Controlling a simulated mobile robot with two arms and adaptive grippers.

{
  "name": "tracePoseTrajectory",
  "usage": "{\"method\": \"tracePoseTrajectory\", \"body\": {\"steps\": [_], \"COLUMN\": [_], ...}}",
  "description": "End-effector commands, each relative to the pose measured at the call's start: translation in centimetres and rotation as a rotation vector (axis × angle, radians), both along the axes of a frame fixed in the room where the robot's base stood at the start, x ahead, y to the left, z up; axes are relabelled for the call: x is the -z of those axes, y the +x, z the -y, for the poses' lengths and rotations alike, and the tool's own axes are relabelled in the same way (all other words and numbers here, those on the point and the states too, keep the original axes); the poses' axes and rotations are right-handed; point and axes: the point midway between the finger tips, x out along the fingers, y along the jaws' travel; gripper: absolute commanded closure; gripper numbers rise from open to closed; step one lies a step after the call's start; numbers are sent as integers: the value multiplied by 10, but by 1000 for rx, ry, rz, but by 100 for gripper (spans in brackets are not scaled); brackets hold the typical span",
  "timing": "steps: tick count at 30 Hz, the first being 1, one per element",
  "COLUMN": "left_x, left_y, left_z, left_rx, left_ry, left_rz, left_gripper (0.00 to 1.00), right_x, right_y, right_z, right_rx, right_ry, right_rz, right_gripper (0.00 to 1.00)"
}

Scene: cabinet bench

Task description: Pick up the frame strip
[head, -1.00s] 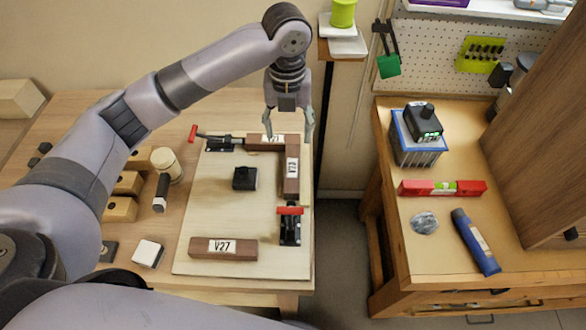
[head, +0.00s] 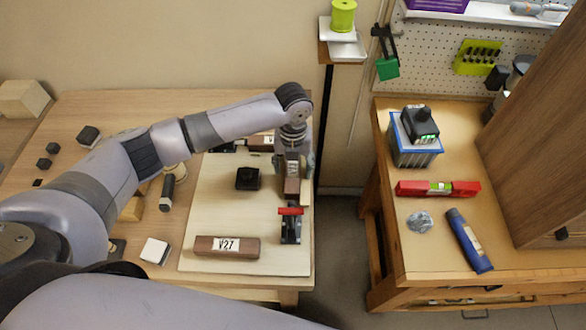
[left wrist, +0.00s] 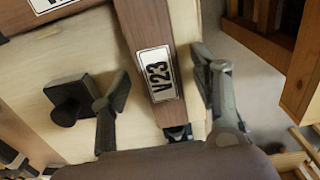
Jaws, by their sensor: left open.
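A brown strip labelled V23 (head: 291,187) lies along the right side of the pale board (head: 214,200), partly hidden by my left gripper (head: 294,170). In the left wrist view, this strip (left wrist: 147,27) runs between the two spread fingers of the left gripper (left wrist: 160,75). That gripper is open, one finger on each side, and not closed on the strip. Another brown strip labelled V27 (head: 204,246) lies loose at the front of the board. A third strip (head: 257,143) at the back is mostly hidden by my arm. My right gripper is out of view.
A red-handled clamp (head: 290,228) stands at the front end of the V23 strip. A black block (head: 248,178) sits mid-board. Small blocks lie on the table at left. A separate bench at right holds a red level (head: 438,189) and a blue tube (head: 468,240).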

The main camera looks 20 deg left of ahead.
Motion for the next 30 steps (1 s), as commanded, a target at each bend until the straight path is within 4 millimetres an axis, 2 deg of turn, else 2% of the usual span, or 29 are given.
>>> {"method": "tracePoseTrajectory", "body": {"steps": [6,30], "left_x": [1,0], "left_y": [0,0], "left_z": [0,0], "left_rx": [0,-1], "left_ry": [0,0], "left_rz": [1,1], "left_gripper": [43,97], "right_x": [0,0], "right_y": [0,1], "right_z": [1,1], "right_rx": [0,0], "right_ry": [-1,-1], "right_rz": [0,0], "right_gripper": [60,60]}}
